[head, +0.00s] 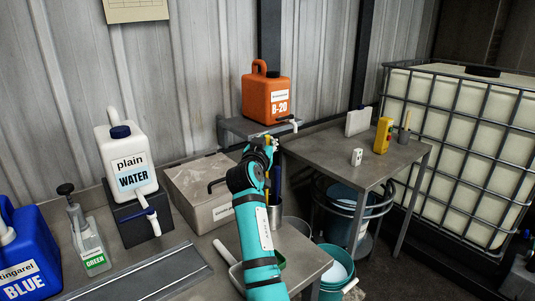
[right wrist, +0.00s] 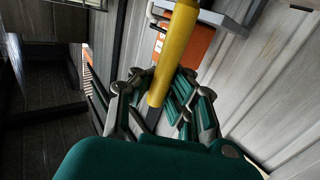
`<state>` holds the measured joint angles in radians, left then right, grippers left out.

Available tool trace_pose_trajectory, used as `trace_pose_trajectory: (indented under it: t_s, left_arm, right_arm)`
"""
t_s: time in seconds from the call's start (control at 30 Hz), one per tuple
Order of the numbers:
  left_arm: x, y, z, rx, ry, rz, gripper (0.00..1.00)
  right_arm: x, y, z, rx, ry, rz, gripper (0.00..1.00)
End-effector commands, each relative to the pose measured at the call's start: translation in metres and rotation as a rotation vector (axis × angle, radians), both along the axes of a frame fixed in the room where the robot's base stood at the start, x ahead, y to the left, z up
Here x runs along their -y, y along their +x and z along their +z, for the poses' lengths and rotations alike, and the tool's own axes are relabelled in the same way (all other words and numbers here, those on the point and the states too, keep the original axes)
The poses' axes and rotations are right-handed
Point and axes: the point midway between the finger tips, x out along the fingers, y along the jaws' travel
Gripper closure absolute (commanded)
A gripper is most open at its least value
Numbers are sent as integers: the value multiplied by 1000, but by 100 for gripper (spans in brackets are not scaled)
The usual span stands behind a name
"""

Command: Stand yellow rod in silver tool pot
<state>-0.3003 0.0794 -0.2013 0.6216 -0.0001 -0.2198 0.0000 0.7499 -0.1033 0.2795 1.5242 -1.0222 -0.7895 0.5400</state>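My right gripper (head: 264,158) is above the near bench, its teal arm rising from the bottom of the head view. In the right wrist view the yellow rod (right wrist: 176,48) runs between the fingers of this gripper (right wrist: 165,88), which look shut on it. In the head view only small bits of yellow show at the gripper. A silver pot (head: 276,213) stands on the bench just beyond my forearm, partly hidden by it. A dark blue upright thing (head: 277,182) shows above this pot. The rod is not seen standing in the pot. My left gripper is out of view.
A cardboard-coloured box (head: 203,188) and a white water jug (head: 128,160) stand left of the arm. An orange canister (head: 266,97) sits on a shelf behind.

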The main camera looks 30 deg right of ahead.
Motion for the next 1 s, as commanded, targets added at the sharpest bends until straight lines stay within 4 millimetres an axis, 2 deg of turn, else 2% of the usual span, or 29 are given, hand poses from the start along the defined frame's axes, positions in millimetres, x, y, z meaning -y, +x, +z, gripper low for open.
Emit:
trace_pose_trajectory:
  t_s: [0.33,0.73,0.97,1.0]
  left_arm:
    - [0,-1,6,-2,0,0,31]
    - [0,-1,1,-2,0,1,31]
    - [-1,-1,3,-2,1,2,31]
    - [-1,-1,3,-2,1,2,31]
  right_arm:
    - [0,0,-42,-3,-1,0,100]
    - [0,0,-48,0,-1,0,100]
    - [0,0,-47,-1,-1,0,71]
    - [0,0,-47,-1,-1,0,69]
